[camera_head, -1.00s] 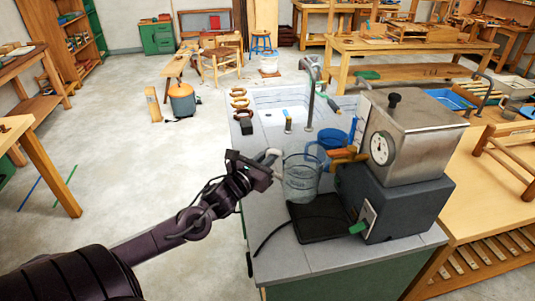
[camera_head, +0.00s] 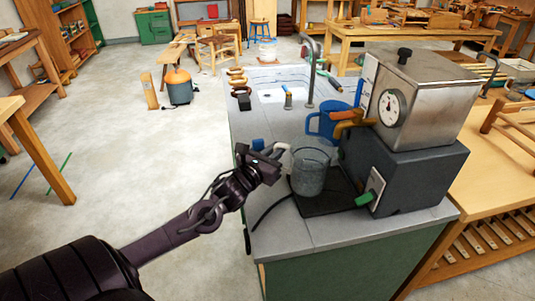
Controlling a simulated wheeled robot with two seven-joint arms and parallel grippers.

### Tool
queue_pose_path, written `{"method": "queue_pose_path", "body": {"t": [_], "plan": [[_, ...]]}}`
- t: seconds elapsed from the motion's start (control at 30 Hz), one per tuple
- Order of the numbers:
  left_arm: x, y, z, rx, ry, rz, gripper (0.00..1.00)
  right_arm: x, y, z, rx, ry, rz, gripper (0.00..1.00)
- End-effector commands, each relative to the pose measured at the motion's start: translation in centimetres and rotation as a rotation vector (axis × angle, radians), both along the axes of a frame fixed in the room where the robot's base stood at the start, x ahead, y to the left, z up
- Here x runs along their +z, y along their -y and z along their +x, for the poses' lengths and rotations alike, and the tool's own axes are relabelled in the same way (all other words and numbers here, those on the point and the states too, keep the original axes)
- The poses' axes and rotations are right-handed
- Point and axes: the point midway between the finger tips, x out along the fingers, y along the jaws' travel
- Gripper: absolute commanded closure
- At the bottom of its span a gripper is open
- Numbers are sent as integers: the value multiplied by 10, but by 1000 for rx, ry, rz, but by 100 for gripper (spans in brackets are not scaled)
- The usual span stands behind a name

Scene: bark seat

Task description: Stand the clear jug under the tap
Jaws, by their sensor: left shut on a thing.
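The clear jug (camera_head: 309,173) is upright beside the steel machine, in front of the blue jug. My left gripper (camera_head: 277,153) is shut on the pale handle at its left side. The jug's base overlaps the back left part of the black tray (camera_head: 325,205); I cannot tell whether it touches. An orange-brown tap (camera_head: 348,124) sticks out left from the machine, behind and to the right of the jug. A tall grey curved tap (camera_head: 310,75) stands farther back at the sink. My right gripper is not in view.
The steel machine (camera_head: 425,100) with a dial sits on a dark box (camera_head: 405,175) at the right of the grey counter (camera_head: 262,215). A blue jug (camera_head: 323,126) stands behind the clear jug. A black cable lies left of the tray.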

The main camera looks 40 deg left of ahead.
Motion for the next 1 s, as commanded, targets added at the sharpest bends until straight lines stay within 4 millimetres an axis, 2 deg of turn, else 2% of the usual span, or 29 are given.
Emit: {"method": "queue_pose_path", "body": {"t": [0.43, 0.6, 1.0], "plan": [[-2, 34, 40, 0, 3, -2, 100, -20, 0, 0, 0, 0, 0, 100], [-16, 33, 39, 0, -1, 1, 100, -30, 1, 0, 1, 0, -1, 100], [-19, 33, 39, -1, 0, 0, 100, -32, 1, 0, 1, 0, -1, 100]]}}
